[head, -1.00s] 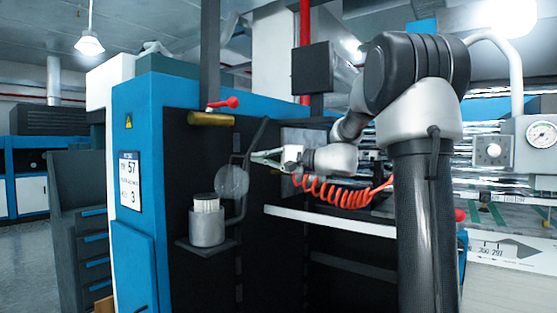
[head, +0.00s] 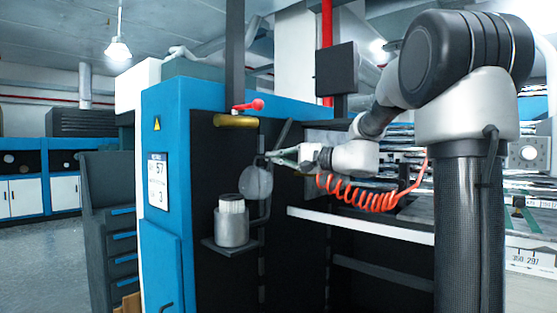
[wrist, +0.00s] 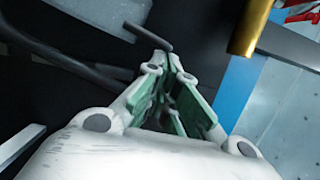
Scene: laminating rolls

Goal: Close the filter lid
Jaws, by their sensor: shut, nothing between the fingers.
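The filter lid (head: 258,182) is a pale round disc standing on edge, swung open above and right of the filter housing. The grey filter housing (head: 232,232) is an open-topped cup with a white ribbed filter cartridge (head: 231,204) standing out of it. My gripper (head: 269,155) is shut and empty, just above the lid at its upper right. I cannot tell whether it touches the lid. In the wrist view my gripper's green-padded fingers (wrist: 168,60) point at the end of a dark bar (wrist: 148,36). A pale translucent surface at the top left there may be the lid.
The housing sits on a small dark shelf (head: 222,250) on the blue machine. A brass cylinder (head: 236,121) with a red lever (head: 249,105) is above the lid. A white ledge (head: 360,226) runs below my arm, and a red coiled hose (head: 355,194) hangs there.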

